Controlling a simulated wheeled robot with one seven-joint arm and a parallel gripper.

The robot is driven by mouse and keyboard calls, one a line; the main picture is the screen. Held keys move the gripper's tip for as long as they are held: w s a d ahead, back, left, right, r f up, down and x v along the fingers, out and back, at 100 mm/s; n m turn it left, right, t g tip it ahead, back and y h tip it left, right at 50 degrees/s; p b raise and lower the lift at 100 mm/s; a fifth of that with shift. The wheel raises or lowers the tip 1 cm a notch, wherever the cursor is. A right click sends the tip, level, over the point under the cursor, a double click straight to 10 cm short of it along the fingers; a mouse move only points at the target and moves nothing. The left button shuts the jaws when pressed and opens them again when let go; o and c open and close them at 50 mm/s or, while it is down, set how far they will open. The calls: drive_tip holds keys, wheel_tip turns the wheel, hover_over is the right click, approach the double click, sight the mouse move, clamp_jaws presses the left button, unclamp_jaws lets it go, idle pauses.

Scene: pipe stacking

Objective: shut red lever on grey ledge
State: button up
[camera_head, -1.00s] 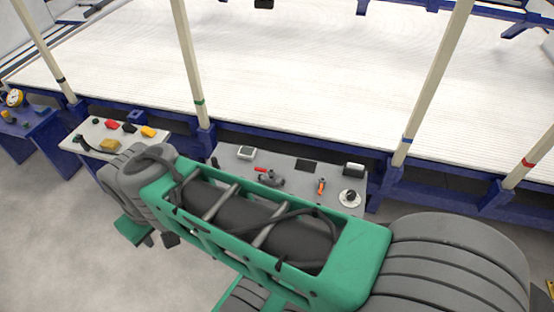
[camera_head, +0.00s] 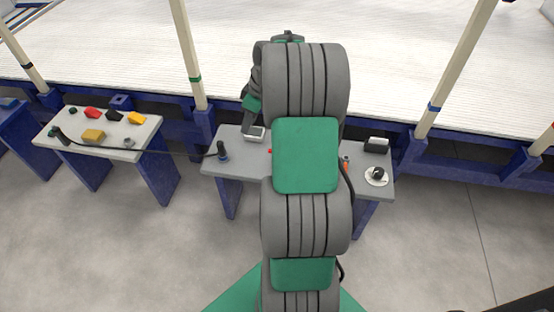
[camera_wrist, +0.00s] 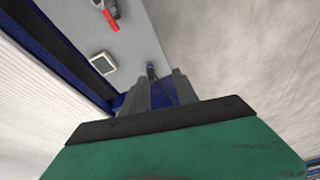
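The grey ledge (camera_head: 222,166) stands in front of the white-topped platform. In the head view my arm hides its middle, and only a small red bit of the lever (camera_head: 269,151) shows at the arm's left edge. In the wrist view the red lever (camera_wrist: 111,20) sticks out from a grey valve body (camera_wrist: 109,4) at the top edge, partly cut off. I cannot tell its setting. My gripper (camera_wrist: 159,80) has its two grey fingers apart and nothing between them. It is away from the lever, over the joystick side of the ledge.
A black joystick (camera_head: 222,151) stands at the ledge's left end, with a white-framed box (camera_head: 255,133) beside it. An orange-handled part (camera_head: 346,163) and a round white-based knob (camera_head: 376,176) are to the right. Another table (camera_head: 78,140) with coloured blocks stands left.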

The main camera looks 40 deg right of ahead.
drive_tip(key=shift+n+t+y, duration=0.3)
drive_tip(key=shift+n+t, duration=0.1)
drive_tip(key=shift+n, duration=0.5)
drive_tip(key=s+d+f+b, duration=0.1)
drive_tip(key=d+f, duration=0.3)
drive_tip(key=s+d+f, duration=0.1)
drive_tip(key=d+f, duration=0.3)
drive_tip(key=d+f+b, duration=0.1)
drive_tip(key=d+f, duration=0.3)
drive_tip(key=shift+s+d+f+b, duration=0.3)
drive_tip(key=shift+s, duration=0.1)
drive_tip(key=x, duration=0.7)
drive_tip(key=shift+f, duration=0.4)
drive_tip(key=shift+c, duration=0.2)
clamp_jaws()
